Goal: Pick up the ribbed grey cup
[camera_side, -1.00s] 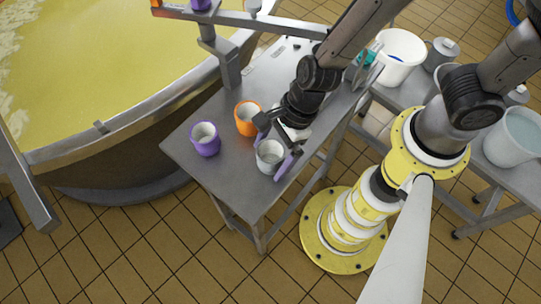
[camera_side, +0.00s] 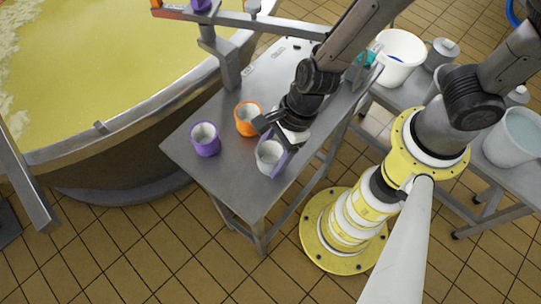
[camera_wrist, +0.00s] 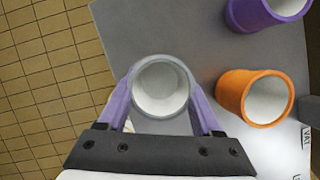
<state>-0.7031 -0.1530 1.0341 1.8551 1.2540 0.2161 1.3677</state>
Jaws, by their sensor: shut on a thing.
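The grey cup (camera_side: 267,163) stands upright near the front right edge of the steel table. Its pale inside and grey rim show in the wrist view (camera_wrist: 160,88); its ribs are too small to make out. My gripper (camera_side: 272,150) is shut on the cup, with one purple finger on each side of it in the wrist view (camera_wrist: 159,108). The cup's base is hidden from the wrist view, and I cannot tell a gap under it.
An orange cup (camera_side: 240,122) and a purple cup (camera_side: 205,147) stand close by on the table (camera_side: 225,185). The large vat (camera_side: 110,135) of yellow liquid is to the left. A white bucket (camera_side: 398,72) stands on a bench at the back right.

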